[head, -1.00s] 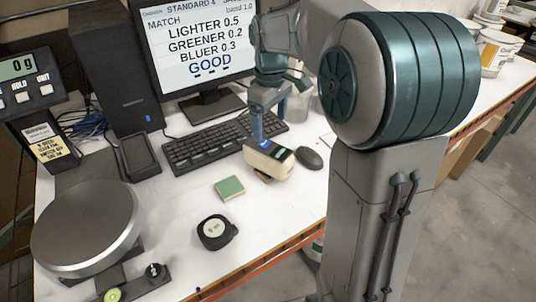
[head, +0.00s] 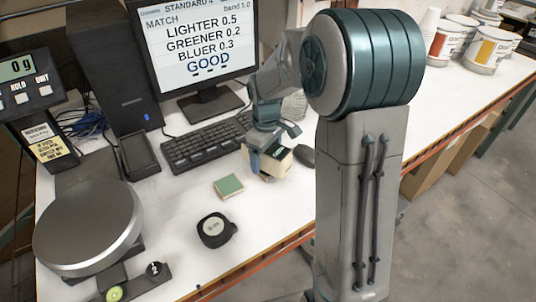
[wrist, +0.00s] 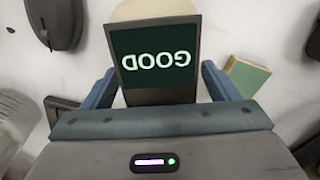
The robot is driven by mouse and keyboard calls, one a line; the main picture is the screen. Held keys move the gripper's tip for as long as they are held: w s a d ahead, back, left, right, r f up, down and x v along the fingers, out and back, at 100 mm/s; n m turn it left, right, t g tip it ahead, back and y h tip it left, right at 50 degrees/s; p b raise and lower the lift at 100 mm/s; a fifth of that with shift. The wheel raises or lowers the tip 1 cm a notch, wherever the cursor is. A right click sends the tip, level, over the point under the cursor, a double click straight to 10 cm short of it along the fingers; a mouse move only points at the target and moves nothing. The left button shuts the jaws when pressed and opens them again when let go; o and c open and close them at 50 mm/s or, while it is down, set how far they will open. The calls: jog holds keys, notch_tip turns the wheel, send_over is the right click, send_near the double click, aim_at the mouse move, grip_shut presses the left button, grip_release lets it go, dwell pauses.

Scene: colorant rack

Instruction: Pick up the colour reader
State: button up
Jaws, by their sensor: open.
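The colour reader (head: 277,163) is a cream device standing on the white bench, right of the green pad. In the wrist view its dark screen (wrist: 155,57) reads GOOD, upside down, and its rounded cream end shows beyond the screen. My gripper (head: 267,160) is low over the reader and hides part of it in the head view. In the wrist view my gripper (wrist: 160,80) is open, with one blue finger on each side of the reader. Small gaps show between the fingers and the screen housing. The reader's underside is hidden.
A green pad (head: 229,187) lies just left of the reader. The black mouse (wrist: 55,20) is close on the other side. The keyboard (head: 205,146) and monitor (head: 195,45) stand behind.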

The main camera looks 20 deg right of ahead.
jog(key=c, duration=1.7)
jog(key=shift+o, duration=0.2)
jog(key=shift+r, duration=0.1)
